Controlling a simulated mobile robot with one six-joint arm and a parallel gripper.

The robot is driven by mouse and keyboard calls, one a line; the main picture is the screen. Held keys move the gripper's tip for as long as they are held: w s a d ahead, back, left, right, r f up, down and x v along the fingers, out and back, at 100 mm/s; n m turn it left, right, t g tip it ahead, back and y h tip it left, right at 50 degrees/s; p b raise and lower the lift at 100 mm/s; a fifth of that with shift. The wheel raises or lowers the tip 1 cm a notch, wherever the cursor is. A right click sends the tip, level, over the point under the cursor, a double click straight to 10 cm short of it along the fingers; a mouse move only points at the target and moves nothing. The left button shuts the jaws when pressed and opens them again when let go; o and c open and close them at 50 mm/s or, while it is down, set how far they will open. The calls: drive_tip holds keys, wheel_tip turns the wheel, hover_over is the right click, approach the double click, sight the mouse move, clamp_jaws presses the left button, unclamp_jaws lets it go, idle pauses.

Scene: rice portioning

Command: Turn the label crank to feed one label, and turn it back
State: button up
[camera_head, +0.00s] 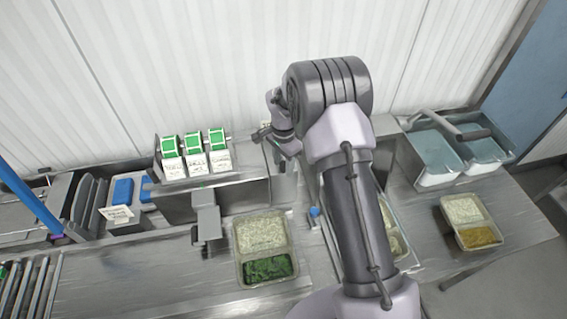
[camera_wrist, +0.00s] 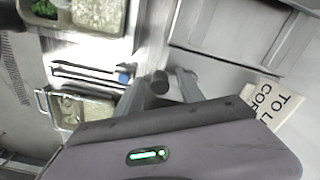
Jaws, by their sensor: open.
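The label unit (camera_head: 197,182) stands at the back, left of my arm, with three green-and-white label rolls (camera_head: 195,155) on top. A dark round knob (camera_wrist: 160,82), which looks like the crank's handle, shows end-on in the wrist view. My gripper (camera_wrist: 158,86) is open, with one finger on each side of the knob; I cannot tell whether either finger touches it. In the head view my wrist is right of the label unit, and the crank is not clearly visible there. A printed card (camera_wrist: 276,112) is partly seen at the right of the wrist view.
A tray of rice and greens (camera_head: 294,252) sits in front of the label unit. Another filled tray (camera_head: 447,222) is at the right, below two blue-grey bins (camera_head: 437,178). A small blue part (camera_wrist: 124,77) is left of the knob. Rollers are at the far left.

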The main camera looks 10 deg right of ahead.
clamp_jaws()
